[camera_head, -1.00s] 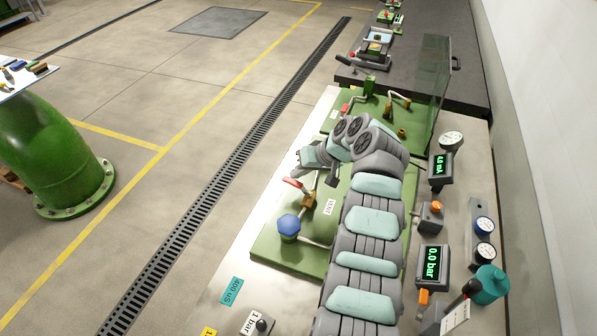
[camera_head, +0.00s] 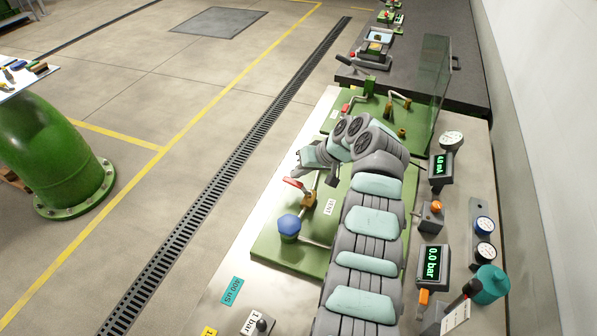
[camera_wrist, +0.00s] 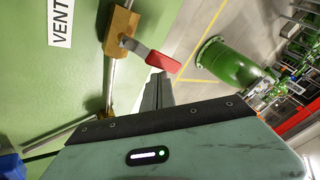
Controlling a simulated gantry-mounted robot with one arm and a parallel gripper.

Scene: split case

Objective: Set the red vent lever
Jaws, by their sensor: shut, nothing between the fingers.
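The red vent lever (camera_wrist: 150,61) shows in the wrist view on a brass valve body (camera_wrist: 121,28), beside the VENT label (camera_wrist: 61,18) on the green panel. Its red handle points away from the pipe, toward the lower right of that view. In the head view the red lever (camera_head: 293,183) is left of my arm, with the brass valve body (camera_head: 308,201) beneath it. My gripper (camera_wrist: 158,80) is shut and empty. In the wrist view its fingers lie just below the red handle; whether they touch it I cannot tell. My arm hides the fingertips in the head view.
A blue knob (camera_head: 289,225) stands on the green panel (camera_head: 268,243) near the lever. Displays reading 0.0 bar (camera_head: 432,263) and 4.0 mA (camera_head: 440,166) stand right of my arm. A clear upright panel (camera_head: 431,95) rises at the back.

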